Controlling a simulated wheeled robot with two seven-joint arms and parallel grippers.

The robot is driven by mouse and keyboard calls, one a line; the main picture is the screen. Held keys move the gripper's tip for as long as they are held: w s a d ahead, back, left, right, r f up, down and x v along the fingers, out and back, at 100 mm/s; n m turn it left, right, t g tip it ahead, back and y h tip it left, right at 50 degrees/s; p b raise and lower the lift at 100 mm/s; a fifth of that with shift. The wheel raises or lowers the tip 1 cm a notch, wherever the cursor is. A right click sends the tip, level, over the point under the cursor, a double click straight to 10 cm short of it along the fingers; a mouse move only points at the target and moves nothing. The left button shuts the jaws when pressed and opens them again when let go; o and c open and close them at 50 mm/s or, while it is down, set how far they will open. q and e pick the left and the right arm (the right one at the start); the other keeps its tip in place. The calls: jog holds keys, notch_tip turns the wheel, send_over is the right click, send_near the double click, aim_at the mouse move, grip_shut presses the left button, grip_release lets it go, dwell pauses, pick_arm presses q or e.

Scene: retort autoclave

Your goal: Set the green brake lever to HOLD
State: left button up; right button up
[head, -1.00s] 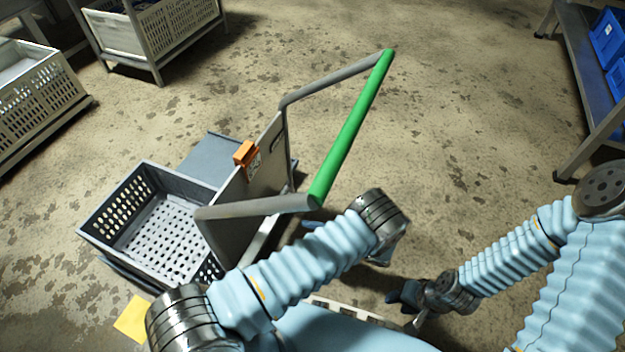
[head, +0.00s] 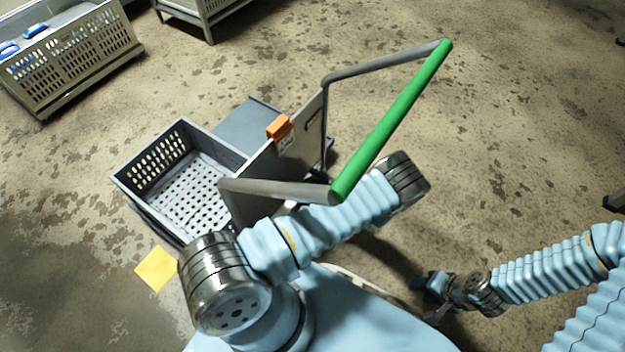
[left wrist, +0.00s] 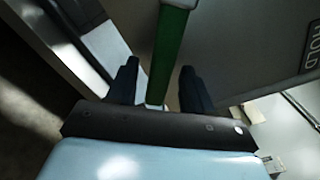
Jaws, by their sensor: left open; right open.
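The green brake lever (left wrist: 168,50) shows in the left wrist view as a green bar running down from the top edge. My left gripper (left wrist: 158,68) is open, with one dark finger on each side of the bar. I cannot tell whether either finger touches it. A dark HOLD label (left wrist: 313,42) is on the grey panel at right. In the head view, the left gripper is mostly hidden behind my left forearm, beside the cart's panel (head: 285,165). My right gripper (head: 428,286) is open and empty, low over the floor, away from the cart.
The cart has a long green push handle (head: 395,118) on grey side bars and an orange piece (head: 278,127) on its panel top. A grey perforated crate (head: 150,165) sits on it. A yellow floor mark (head: 157,269) lies nearby. Floor at right is open.

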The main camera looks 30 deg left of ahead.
pick_arm(q)
jog(key=shift+a, duration=0.5)
jog(key=shift+c, duration=0.3)
grip_shut()
jog(key=shift+d, duration=0.1)
